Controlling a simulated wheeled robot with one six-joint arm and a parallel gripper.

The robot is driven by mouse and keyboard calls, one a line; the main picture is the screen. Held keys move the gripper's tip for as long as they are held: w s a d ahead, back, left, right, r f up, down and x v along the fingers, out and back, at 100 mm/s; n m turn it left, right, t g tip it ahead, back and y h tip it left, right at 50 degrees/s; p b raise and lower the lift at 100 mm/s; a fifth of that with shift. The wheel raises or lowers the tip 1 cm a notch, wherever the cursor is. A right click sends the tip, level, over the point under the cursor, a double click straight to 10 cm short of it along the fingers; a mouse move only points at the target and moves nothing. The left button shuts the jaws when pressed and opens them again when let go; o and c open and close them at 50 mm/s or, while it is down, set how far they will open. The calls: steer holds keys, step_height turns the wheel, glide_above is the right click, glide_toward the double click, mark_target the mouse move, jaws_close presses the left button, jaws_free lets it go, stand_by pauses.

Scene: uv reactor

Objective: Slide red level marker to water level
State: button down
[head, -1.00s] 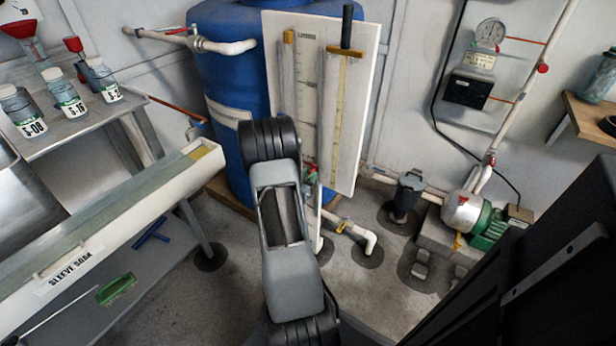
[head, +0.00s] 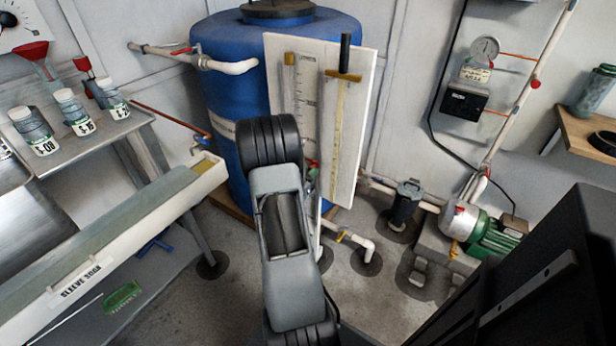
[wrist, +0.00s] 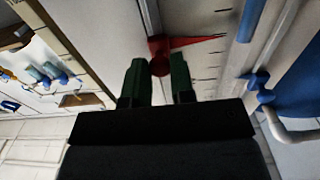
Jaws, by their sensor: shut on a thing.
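The red level marker (wrist: 160,57) shows in the wrist view, with a thin red pointer reaching right across a pale scale with dark ticks. My gripper (wrist: 160,77) has its two green fingers on either side of the marker's red knob and is shut on it. In the head view the scale board (head: 359,120) leans in front of the blue tank (head: 225,95). A small red patch (head: 311,163), probably the marker, shows beside my arm there. My arm hides the gripper and the board's lower left. I cannot make out the water level.
A white trough (head: 140,220) labelled "SLEEVE SOAK" lies to the left. Bottles stand on the metal bench (head: 90,145). Pipes and a green pump (head: 490,235) stand on the floor at right. A dark panel (head: 540,285) fills the lower right.

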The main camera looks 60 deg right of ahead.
steer(key=c, duration=1)
jaws_free()
steer(key=shift+a, duration=0.15)
steer(key=shift+a+p, duration=0.65)
steer(key=shift+a, duration=6.1)
